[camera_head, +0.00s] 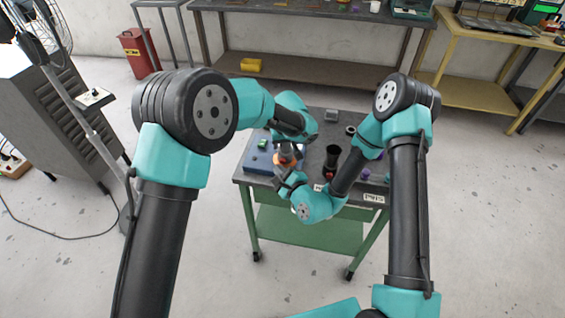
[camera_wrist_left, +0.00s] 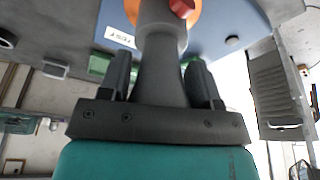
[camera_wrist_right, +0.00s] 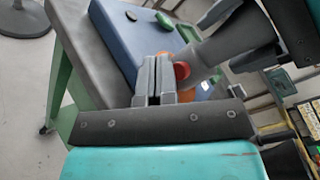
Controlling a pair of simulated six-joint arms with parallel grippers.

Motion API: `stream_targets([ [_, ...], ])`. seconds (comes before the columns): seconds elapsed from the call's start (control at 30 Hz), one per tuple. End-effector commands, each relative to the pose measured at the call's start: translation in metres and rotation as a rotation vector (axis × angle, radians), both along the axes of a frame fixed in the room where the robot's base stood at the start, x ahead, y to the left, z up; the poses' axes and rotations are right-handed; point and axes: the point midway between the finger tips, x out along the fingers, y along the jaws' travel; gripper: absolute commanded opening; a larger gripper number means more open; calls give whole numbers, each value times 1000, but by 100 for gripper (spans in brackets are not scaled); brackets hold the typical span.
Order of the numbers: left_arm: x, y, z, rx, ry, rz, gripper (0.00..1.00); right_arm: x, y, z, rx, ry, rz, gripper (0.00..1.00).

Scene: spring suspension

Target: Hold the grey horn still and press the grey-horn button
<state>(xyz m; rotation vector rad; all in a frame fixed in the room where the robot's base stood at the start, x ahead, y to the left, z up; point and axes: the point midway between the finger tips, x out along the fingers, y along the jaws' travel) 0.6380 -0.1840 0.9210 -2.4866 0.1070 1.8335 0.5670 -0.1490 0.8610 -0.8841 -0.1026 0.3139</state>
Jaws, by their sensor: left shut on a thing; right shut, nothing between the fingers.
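The grey horn (camera_head: 286,157) stands on an orange disc on the blue board (camera_head: 257,160) at the table's left side. My left gripper (camera_wrist_left: 160,80) is shut on the grey horn (camera_wrist_left: 158,50), with a finger on each side. A red button (camera_wrist_left: 182,7) sits by the orange disc at the horn's base. In the right wrist view the red button (camera_wrist_right: 182,70) shows just right of my right gripper's fingertips (camera_wrist_right: 154,62). My right gripper is shut and empty, close to the button; I cannot tell whether it touches. The head view hides most of the horn behind my arms.
A green button (camera_wrist_right: 164,20) is on the blue board. A black horn (camera_head: 332,158) with a red base stands right of the grey one. A grey block (camera_head: 331,116) and small purple items lie on the dark tabletop (camera_head: 310,140). My two arms are close together here.

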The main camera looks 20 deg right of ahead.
Motion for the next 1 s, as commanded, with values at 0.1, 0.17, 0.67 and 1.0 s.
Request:
stream_targets([
  [0.1, 0, 0, 0, 0, -1, 0, 29, 3, -2, 0, -1, -2, -1, 0],
  [0.17, 0, 0, 0, 0, -1, 0, 29, 5, -3, 1, -1, -2, -1, 0],
  [0.67, 0, 0, 0, 0, -1, 0, 29, 7, -4, 0, 0, 0, 0, 0],
  [1.0, 0, 0, 0, 0, -1, 0, 29, 10, -5, 0, 0, 0, 0, 0],
])
